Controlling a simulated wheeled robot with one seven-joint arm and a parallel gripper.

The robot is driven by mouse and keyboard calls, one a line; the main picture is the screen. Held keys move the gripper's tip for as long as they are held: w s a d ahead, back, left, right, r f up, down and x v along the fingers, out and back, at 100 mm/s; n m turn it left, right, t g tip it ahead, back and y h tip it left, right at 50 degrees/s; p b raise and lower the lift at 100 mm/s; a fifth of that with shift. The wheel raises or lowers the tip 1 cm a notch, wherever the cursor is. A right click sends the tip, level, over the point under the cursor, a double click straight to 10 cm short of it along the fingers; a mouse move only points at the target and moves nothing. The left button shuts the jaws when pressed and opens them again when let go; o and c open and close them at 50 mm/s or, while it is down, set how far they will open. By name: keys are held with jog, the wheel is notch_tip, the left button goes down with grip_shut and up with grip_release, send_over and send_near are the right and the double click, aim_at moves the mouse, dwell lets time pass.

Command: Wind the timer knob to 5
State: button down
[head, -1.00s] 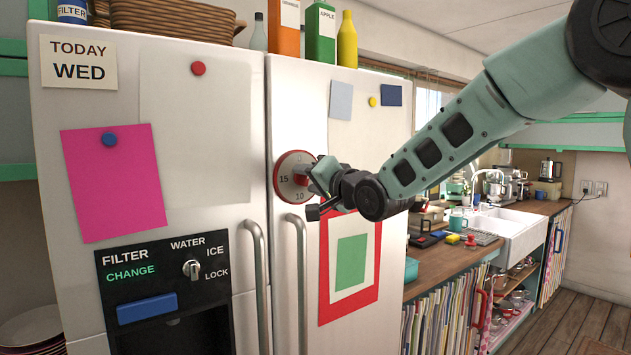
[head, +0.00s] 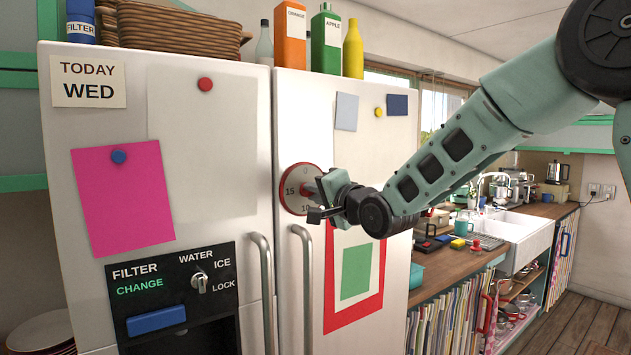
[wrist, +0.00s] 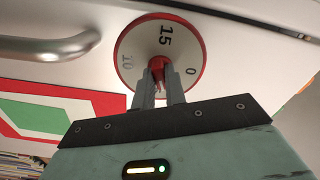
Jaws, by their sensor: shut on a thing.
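The timer (head: 290,198) is a round white dial with a red rim on the fridge's right door. In the wrist view the dial (wrist: 138,40) shows 15 at the top, 0 at the right and a faint 10 at the left. The 5 is not visible; my fingers cover the dial's lower part. The red knob (wrist: 158,64) stands at the dial's middle. My gripper (head: 318,190) is shut on the knob, with both fingers around it in the wrist view (wrist: 160,82).
Two vertical door handles (head: 300,285) stand below the timer. A red-framed green picture (head: 355,272) hangs below right of it. A water dispenser panel (head: 170,285) is on the left door. A counter with a sink (head: 520,235) lies to the right.

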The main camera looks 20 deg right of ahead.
jog(key=m, duration=0.2)
jog(key=m+p, duration=0.1)
jog(key=m, duration=0.1)
jog(key=shift+d+r, duration=0.1)
jog(key=shift+r, duration=0.1)
jog(key=c, duration=1.4)
grip_release()
jog(key=shift+f, duration=0.2)
jog(key=shift+s, duration=0.1)
jog(key=shift+b, duration=0.35)
jog(key=shift+o, duration=0.3)
jog(key=o, duration=0.6)
